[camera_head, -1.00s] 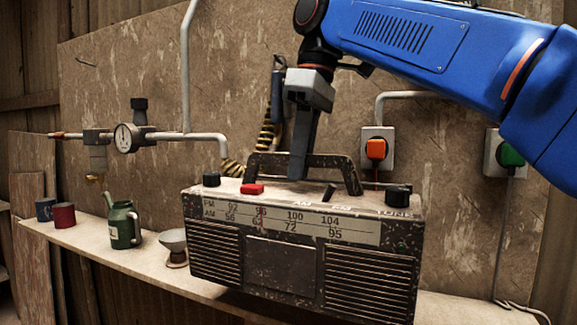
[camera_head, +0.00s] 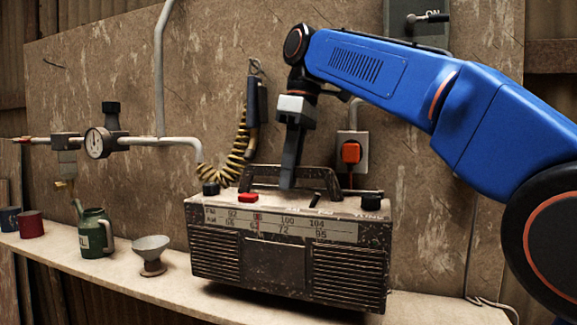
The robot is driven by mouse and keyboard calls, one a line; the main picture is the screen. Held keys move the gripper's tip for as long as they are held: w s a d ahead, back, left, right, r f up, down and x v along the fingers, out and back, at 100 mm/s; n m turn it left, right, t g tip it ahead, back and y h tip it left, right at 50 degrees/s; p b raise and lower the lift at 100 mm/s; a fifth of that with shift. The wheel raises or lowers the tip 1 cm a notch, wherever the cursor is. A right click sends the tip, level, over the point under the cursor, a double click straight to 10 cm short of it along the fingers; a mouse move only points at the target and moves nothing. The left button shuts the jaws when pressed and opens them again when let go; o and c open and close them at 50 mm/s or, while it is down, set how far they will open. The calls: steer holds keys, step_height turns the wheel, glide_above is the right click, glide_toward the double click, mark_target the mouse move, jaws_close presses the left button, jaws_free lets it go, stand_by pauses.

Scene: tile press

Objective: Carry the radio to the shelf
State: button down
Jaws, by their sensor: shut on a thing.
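The radio (camera_head: 285,255) is a worn dark box with a dial strip, a red button, knobs and a raised carrying handle (camera_head: 325,180). My gripper (camera_head: 288,182) comes down from above and is shut on the handle; its fingertips are partly hidden there. The radio hangs or stands upright over the pale shelf (camera_head: 120,275). A dark shadow lies under it, and I cannot tell whether its base touches the shelf.
Left of the radio on the shelf stand a funnel (camera_head: 151,252), a green oil can (camera_head: 95,233), a red cup (camera_head: 31,224) and a blue cup (camera_head: 9,219). The shelf right of the radio looks clear.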

mark_target(290, 197)
steer(key=shift+s+f, duration=0.1)
steer(key=shift+f, duration=1.75)
steer(key=shift+w+d+f, duration=0.1)
steer(key=shift+w+f, duration=0.1)
steer(key=shift+f, duration=0.25)
steer(key=c, duration=1.7)
jaws_free()
steer(key=shift+f, duration=0.1)
steer(key=shift+c, duration=0.2)
steer(key=shift+w+d+r, duration=0.1)
steer(key=shift+d+r, duration=0.1)
steer(key=shift+r, duration=1.05)
steer(key=shift+w+d+r, duration=0.1)
steer(key=shift+d+r, duration=0.1)
steer(key=shift+r, duration=1.05)
steer(key=shift+d+r, duration=0.2)
steer(key=shift+r, duration=1.05)
